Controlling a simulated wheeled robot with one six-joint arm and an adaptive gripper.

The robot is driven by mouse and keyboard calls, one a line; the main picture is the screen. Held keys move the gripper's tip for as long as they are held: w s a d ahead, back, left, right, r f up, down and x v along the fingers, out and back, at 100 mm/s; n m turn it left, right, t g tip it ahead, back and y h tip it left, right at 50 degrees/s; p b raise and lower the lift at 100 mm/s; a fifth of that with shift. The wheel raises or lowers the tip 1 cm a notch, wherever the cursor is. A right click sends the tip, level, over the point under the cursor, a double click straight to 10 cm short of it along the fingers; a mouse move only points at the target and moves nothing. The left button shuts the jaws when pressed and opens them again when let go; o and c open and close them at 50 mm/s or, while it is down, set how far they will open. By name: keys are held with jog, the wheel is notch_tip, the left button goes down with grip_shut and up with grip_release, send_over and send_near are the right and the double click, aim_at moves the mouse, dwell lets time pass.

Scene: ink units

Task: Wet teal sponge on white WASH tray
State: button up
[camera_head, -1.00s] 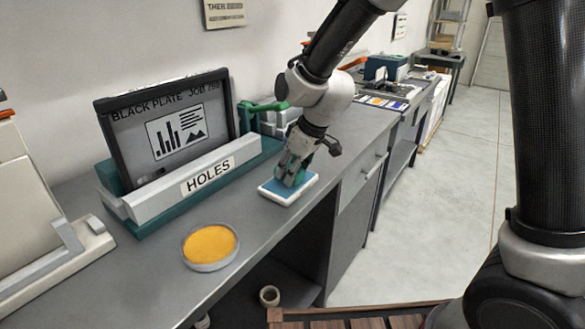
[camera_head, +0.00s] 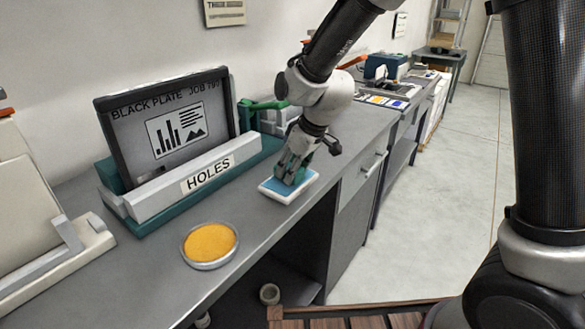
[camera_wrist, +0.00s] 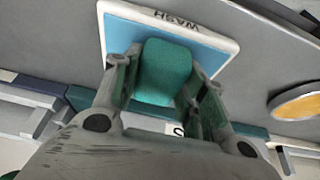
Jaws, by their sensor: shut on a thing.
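The white WASH tray (camera_head: 271,188) sits on the grey bench near its front edge, with a shallow blue floor; it also shows in the wrist view (camera_wrist: 112,22). My gripper (camera_head: 294,174) is over the tray, pointing down. In the wrist view its two fingers (camera_wrist: 158,84) are shut on the teal sponge (camera_wrist: 165,68), one on each side. The sponge is over the blue floor of the tray. I cannot tell whether its underside touches the floor. In the head view the fingers mostly hide the sponge.
A round dish of orange-yellow material (camera_head: 209,243) stands left of the tray; it also shows in the wrist view (camera_wrist: 300,103). Behind it is a framed black plate (camera_head: 172,128) in a teal stand with a HOLES label (camera_head: 208,174). The bench's front edge is close to the tray.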

jog(key=shift+r, duration=3.5)
